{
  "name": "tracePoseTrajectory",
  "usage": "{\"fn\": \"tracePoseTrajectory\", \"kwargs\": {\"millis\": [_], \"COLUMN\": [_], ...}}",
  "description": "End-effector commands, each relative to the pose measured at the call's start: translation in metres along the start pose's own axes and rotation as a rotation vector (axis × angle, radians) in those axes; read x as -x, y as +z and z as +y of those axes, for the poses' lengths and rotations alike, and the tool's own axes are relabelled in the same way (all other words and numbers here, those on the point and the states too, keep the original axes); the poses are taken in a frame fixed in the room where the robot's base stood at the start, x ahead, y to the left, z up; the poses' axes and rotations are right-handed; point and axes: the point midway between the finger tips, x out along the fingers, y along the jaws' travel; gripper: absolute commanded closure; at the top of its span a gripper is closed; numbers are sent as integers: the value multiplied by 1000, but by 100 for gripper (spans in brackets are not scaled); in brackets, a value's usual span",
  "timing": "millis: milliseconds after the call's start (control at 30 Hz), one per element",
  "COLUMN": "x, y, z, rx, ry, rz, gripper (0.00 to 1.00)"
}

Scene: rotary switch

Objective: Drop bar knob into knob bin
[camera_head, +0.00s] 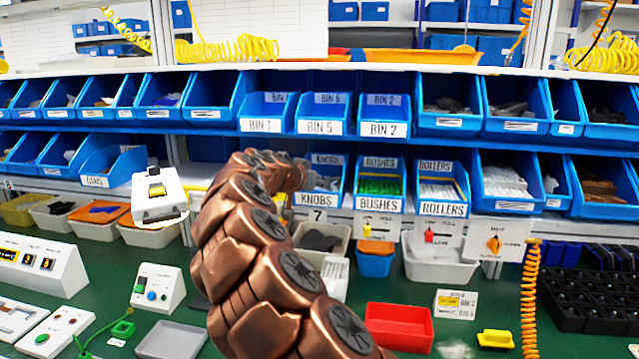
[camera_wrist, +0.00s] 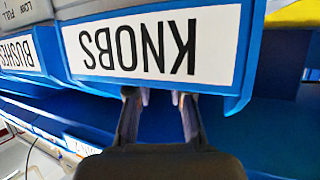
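The knob bin (camera_head: 318,199) is a blue bin labelled KNOBS in the lower shelf row, partly covered by my arm in the head view. Its label also shows large and upside down in the wrist view (camera_wrist: 150,45). My gripper (camera_wrist: 155,96) has its two dark fingers apart, with blue showing between them. The fingertips are at the edge of the bin's labelled front; whether they reach inside is unclear. No bar knob shows between the fingers. The bin's contents are mostly hidden. In the head view my gripper is hidden behind my arm.
The BUSHES bin (camera_head: 379,204) and ROLLERS bin (camera_head: 443,208) stand right of the knob bin. A panel with an orange knob (camera_head: 494,245) hangs below the shelf. A red tray (camera_head: 399,327) and yellow block (camera_head: 495,339) lie on the green bench.

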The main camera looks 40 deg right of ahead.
Motion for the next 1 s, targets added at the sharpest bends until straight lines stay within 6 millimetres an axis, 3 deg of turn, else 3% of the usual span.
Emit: {"fn": "tracePoseTrajectory", "kwargs": {"millis": [167, 533, 800, 1000], "x": [0, 1, 7, 35], "y": [0, -2, -16, -9], "z": [0, 0, 0, -2], "rx": [0, 0, 0, -1], "ry": [0, 0, 0, -5], "rz": [0, 0, 0, 2], "gripper": [59, 59, 59, 59]}}
